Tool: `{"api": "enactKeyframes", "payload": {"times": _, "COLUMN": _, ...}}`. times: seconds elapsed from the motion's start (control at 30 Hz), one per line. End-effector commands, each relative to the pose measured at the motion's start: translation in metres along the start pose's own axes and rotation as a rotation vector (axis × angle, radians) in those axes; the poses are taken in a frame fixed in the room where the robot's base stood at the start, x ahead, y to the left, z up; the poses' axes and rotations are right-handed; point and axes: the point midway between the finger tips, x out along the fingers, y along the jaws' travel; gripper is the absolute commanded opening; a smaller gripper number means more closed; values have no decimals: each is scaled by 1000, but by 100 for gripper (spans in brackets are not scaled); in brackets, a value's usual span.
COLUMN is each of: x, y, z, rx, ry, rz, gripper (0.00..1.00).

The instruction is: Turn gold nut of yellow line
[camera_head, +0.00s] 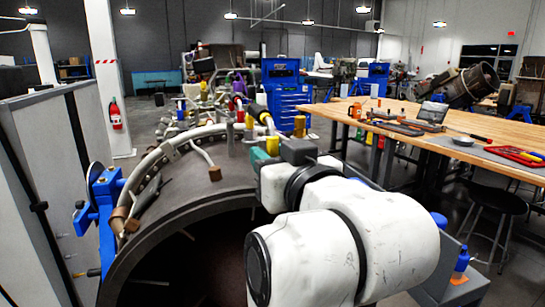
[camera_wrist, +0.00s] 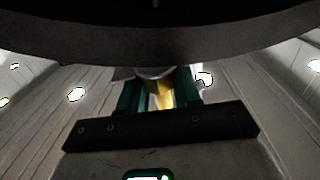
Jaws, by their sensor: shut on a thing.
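My gripper (camera_head: 261,156), with teal fingers, is low over the turbine casing's top in the head view. A yellow piece (camera_head: 272,145) shows right beside the fingers. In the wrist view, my gripper (camera_wrist: 160,92) has its two teal fingers on either side of a yellow-gold piece (camera_wrist: 161,97) and is shut on it. A grey rounded part sits just above that piece. I cannot tell whether the held piece is the yellow line's gold nut, as its outline is mostly hidden. A separate gold fitting (camera_head: 299,126) stands upright just behind my gripper.
The large dark turbine casing (camera_head: 215,180) carries pipes and coloured fittings, including a red one (camera_head: 240,115). A blue clamp (camera_head: 97,225) stands at its left. A wooden workbench (camera_head: 475,122) with tools is at right, with a black stool (camera_head: 497,197) in front.

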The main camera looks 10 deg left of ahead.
Motion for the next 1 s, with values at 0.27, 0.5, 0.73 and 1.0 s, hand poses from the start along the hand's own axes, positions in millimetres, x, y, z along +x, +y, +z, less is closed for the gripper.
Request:
{"api": "enactKeyframes", "payload": {"times": 0.27, "x": 1, "y": -2, "z": 1, "rx": -3, "ry": -3, "rz": 186, "gripper": 2}}
{"api": "enactKeyframes", "payload": {"times": 0.5, "x": 2, "y": -3, "z": 2, "rx": -4, "ry": -1, "rz": 411, "gripper": 2}}
{"api": "enactKeyframes", "payload": {"times": 0.73, "x": 2, "y": -2, "z": 3, "rx": -3, "ry": 0, "rz": 629, "gripper": 2}}
{"api": "enactKeyframes", "payload": {"times": 1.0, "x": 1, "y": -1, "z": 2, "rx": -4, "ry": 0, "rz": 848, "gripper": 2}}
